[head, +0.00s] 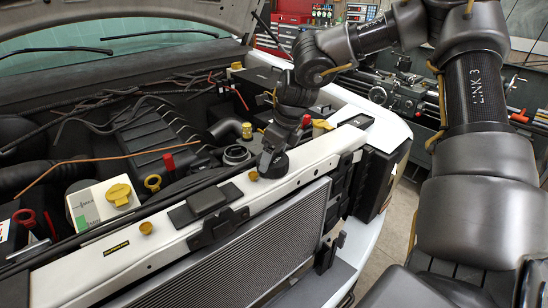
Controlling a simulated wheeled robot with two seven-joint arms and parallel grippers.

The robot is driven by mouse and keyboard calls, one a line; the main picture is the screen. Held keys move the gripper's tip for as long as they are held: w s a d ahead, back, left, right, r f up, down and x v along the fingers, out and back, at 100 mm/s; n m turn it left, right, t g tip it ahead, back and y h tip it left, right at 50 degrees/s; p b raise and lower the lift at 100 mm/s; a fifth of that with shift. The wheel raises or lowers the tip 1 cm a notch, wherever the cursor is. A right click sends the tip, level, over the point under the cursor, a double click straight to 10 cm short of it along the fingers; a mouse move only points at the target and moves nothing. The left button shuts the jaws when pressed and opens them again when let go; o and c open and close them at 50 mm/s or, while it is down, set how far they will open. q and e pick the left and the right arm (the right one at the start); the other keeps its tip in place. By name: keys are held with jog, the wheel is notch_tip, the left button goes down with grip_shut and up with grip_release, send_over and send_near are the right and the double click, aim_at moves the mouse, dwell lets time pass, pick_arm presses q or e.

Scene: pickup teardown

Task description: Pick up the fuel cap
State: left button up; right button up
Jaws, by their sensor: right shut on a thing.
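My right arm comes in from the upper right and reaches down over the white front crossmember of the engine bay. My right gripper (270,154) is small in the head view and shut on a dark round cap (275,167), which I take to be the fuel cap. The cap is at the rear edge of the crossmember; I cannot tell whether it touches anything below. The gripper's fingers partly hide it. My left gripper is not in view.
A round dark opening (237,155) lies just left of the gripper. A white reservoir with a yellow cap (119,194) stands at the left. The radiator (245,250) is in front, below the white crossmember (200,232). The raised hood (150,10) hangs over the back.

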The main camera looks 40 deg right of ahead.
notch_tip(320, 180, up, 2)
jog(key=shift+w+r+b, duration=0.1)
jog(key=shift+r+b, duration=0.1)
jog(key=shift+b, duration=0.3)
jog(key=s+r+b, duration=0.6)
jog(key=s+r, duration=0.4)
jog(key=s, duration=0.4)
jog(key=shift+s+a, duration=0.2)
jog(key=shift+a, duration=0.05)
